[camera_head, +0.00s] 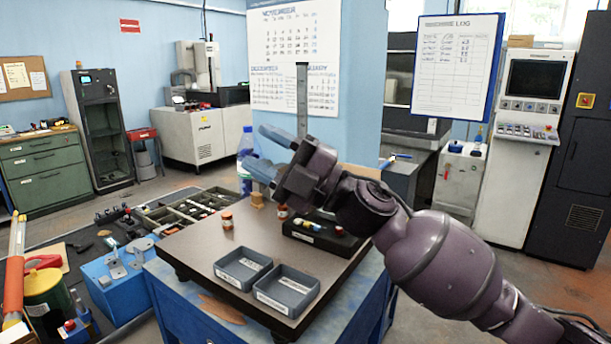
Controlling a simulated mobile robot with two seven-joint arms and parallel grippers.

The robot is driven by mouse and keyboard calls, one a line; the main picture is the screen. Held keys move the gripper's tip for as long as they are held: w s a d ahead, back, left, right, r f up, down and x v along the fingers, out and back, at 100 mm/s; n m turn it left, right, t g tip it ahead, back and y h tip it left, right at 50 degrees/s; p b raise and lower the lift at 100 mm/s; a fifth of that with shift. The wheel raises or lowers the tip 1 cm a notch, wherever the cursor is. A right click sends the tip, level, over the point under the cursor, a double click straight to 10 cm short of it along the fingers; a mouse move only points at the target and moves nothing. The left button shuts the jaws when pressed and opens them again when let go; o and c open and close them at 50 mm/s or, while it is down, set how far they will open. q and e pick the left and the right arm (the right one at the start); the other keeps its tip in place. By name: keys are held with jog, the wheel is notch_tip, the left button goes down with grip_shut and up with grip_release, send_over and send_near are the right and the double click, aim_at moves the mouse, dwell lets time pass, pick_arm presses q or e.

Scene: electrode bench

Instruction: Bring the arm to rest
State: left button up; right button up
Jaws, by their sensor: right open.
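My right arm comes in from the lower right, and its purple links reach over the right side of the bench plate. My right gripper (268,152) is open, with its blue fingers pointing left and nothing between them. It is held in the air above the back of the dark bench plate (195,243), apart from the things on it. The gripper and arm hide part of the plate's back right. My left gripper is not in view.
Two grey trays (286,290) stand at the plate's front. A small orange jar (227,221) and a black holder (325,238) with coloured pieces stand behind them. A blue-capped bottle (245,150) stands near the gripper. A vertical grey post (302,90) rises behind it. The plate's left part is clear.

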jog(key=w+d+f+m+t+h, duration=0.3)
jog(key=d+f+m+t+h, duration=0.3)
jog(key=m, duration=0.3)
jog(key=w+d+f+m+t+h, duration=0.3)
jog(key=d+f+m+t, duration=0.3)
jog(key=f+m+t, duration=0.2)
jog(key=s+d+f+m+h, duration=0.1)
jog(key=d+f+m+h, duration=0.3)
jog(key=f, duration=0.3)
jog(key=s+d+f+m+h, duration=0.1)
jog(key=d+f+m+h, duration=0.3)
jog(key=f, duration=0.4)
jog(key=s+d+f+m+g+h, duration=0.2)
jog(key=s+d+f, duration=0.2)
jog(key=s+f, duration=0.5)
jog(key=s+d+f+m+g+h, duration=0.2)
jog(key=s+d+f, duration=0.3)
jog(key=s+f, duration=0.4)
jog(key=s+d+f+m+g+h, duration=0.2)
jog(key=s+d+f+m, duration=0.1)
jog(key=s+f, duration=0.6)
jog(key=shift+d, duration=0.65)
